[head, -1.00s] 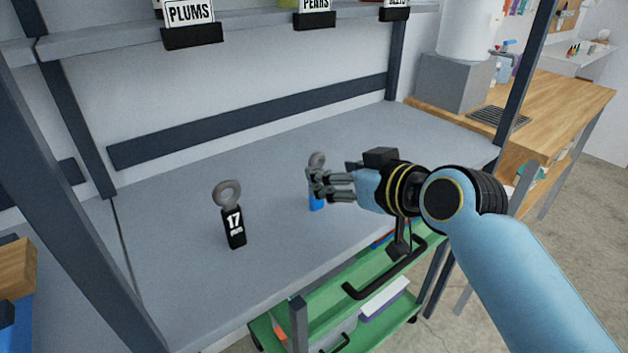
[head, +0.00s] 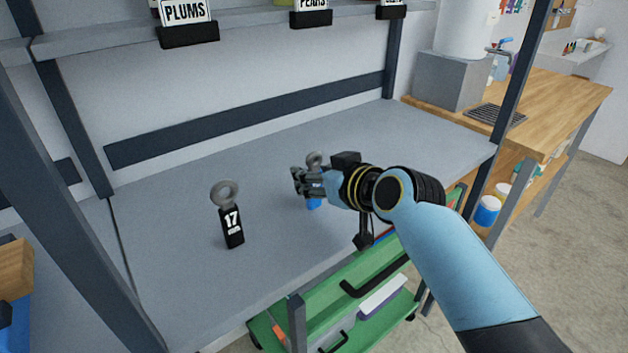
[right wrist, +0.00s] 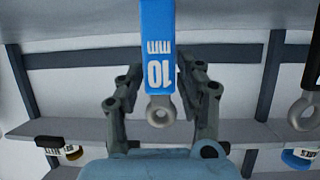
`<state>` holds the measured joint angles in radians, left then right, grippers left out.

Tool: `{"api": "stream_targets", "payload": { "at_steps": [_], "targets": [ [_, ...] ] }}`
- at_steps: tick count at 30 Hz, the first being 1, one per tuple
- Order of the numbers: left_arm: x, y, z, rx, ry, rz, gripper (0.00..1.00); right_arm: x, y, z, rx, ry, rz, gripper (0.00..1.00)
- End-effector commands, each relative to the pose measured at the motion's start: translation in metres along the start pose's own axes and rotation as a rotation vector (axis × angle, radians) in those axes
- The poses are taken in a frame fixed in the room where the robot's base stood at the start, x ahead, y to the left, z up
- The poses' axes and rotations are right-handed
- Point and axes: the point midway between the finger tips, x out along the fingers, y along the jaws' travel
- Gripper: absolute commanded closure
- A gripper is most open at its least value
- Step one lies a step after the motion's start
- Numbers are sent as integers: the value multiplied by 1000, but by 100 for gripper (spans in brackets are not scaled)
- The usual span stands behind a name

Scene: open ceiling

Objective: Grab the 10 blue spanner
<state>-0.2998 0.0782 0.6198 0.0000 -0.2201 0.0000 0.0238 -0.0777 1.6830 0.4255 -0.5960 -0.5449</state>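The blue 10 mm spanner (head: 314,203) stands upright on the grey shelf, its grey ring end up. In the right wrist view the spanner (right wrist: 158,45) appears upside down between my right gripper's fingers. My right gripper (head: 302,182) reaches in from the right at the spanner's upper part. In the wrist view the gripper (right wrist: 162,75) is open, one finger on each side of the blue handle, with narrow gaps. My left gripper is not in view.
A black 17 mm spanner (head: 231,225) stands to the left on the grey shelf (head: 180,290). Labelled bins, one reading PLUMS (head: 186,14), are on the shelf above. A green cart (head: 315,300) is below the front edge. The shelf behind the spanners is clear.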

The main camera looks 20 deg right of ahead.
Motion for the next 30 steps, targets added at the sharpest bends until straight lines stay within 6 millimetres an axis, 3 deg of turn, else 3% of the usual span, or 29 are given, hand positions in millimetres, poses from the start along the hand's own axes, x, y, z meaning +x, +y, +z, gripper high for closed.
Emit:
{"api": "stream_targets", "payload": {
  "at_steps": [1, 8, 17, 23, 28, 30],
  "targets": [
    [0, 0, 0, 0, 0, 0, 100, 0, 0, 0, 0, 0, 0, 72],
    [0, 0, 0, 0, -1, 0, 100, 0, 0, 0, 0, 0, 0, 100],
    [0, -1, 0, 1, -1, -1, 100, 0, 0, -1, 0, 1, 0, 100],
    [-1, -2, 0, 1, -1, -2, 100, -6, 0, -15, -1, 4, 0, 100],
    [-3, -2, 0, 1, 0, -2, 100, -17, 0, -43, -2, 6, 0, 100],
    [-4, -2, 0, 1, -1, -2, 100, -37, 5, -41, -4, 1, 1, 100]
  ]
}}
